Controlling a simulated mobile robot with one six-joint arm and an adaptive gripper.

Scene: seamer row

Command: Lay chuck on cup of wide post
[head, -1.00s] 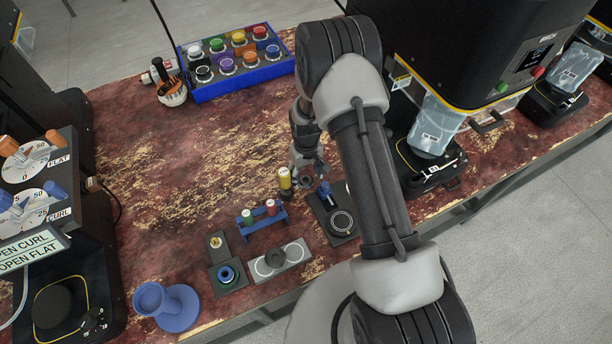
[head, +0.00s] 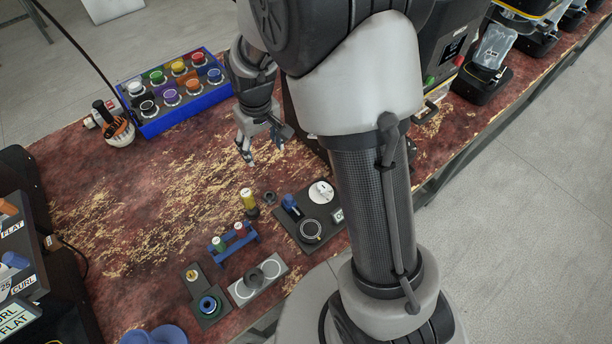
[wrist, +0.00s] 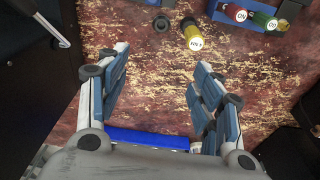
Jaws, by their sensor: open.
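My gripper (head: 247,152) is open and empty above the table, behind the small parts; its blue finger pads (wrist: 160,100) stand wide apart in the wrist view. I cannot tell for sure which part is the chuck. A small dark round piece (head: 269,198) stands beside a yellow-topped plug (head: 247,197), and both also show beyond my fingers in the wrist view. Another dark round piece (head: 253,278) sits on a light grey plate (head: 272,266). A blue flared post (head: 160,335) with a wide cup is cut off at the bottom edge.
A blue rack (head: 222,255) holds green and red plugs. A dark plate (head: 290,237) bears a blue part and rings. A blue box (head: 190,118) of coloured caps stands at the back left. Machines flank the table. The table's middle left is clear.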

